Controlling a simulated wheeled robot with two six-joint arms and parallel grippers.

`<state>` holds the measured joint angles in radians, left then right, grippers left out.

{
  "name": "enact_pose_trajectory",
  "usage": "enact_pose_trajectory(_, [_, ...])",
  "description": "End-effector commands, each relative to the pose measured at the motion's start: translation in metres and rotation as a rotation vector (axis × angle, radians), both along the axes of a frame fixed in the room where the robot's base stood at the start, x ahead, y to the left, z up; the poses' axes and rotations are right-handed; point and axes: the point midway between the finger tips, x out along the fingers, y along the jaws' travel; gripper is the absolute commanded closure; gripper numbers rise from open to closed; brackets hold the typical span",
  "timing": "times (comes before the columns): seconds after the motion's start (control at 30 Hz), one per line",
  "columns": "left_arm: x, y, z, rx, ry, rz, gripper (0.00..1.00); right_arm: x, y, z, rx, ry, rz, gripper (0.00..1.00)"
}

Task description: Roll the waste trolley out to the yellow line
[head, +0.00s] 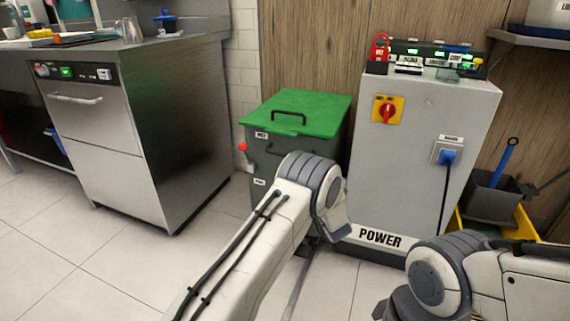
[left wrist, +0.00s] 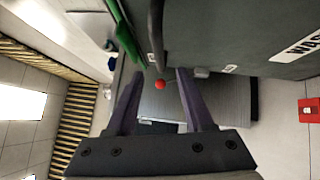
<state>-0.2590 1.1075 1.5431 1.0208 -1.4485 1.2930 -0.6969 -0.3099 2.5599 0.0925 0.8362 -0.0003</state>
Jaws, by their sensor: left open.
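The waste trolley (head: 300,113) is a dark grey bin with a green lid and a black lid handle. It stands between the steel dishwasher and the grey power cabinet. A red ball (head: 242,147) sticks out at its left side. In the left wrist view the trolley's dark body (left wrist: 225,30) fills the top right, and the red ball (left wrist: 160,85) appears between the fingers of my left gripper (left wrist: 160,74). That gripper is open; I cannot tell whether it touches anything. In the head view my left arm hides it. My right gripper is out of view. No yellow line shows.
The dishwasher (head: 93,125) stands left of the trolley, and the power cabinet (head: 410,150) is close on its right. A grey bucket (head: 490,197) with a blue handle is at the far right. Tiled floor (head: 110,255) lies open at the front left.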

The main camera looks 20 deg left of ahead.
Motion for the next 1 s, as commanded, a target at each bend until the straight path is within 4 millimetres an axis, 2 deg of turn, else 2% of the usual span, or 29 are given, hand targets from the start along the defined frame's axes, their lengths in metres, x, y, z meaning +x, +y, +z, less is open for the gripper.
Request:
enact_pose_trajectory(0.3, [0.042, 0.040, 0.006, -0.001, -0.001, 0.000, 0.48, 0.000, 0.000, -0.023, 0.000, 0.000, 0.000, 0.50])
enact_pose_trajectory(0.5, [0.061, 0.059, 0.011, 0.001, 0.001, -0.002, 0.48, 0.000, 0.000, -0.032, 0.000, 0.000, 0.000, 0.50])
enact_pose_trajectory(0.9, [0.068, 0.065, 0.014, 0.002, 0.004, -0.004, 0.48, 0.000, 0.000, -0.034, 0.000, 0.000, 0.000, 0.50])
enact_pose_trajectory(0.93, [0.068, 0.064, 0.014, 0.002, 0.004, -0.004, 0.52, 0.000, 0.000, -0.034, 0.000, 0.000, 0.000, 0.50])
enact_pose_trajectory(1.0, [0.068, 0.064, 0.014, 0.002, 0.004, -0.004, 0.78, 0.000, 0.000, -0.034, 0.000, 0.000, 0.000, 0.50])
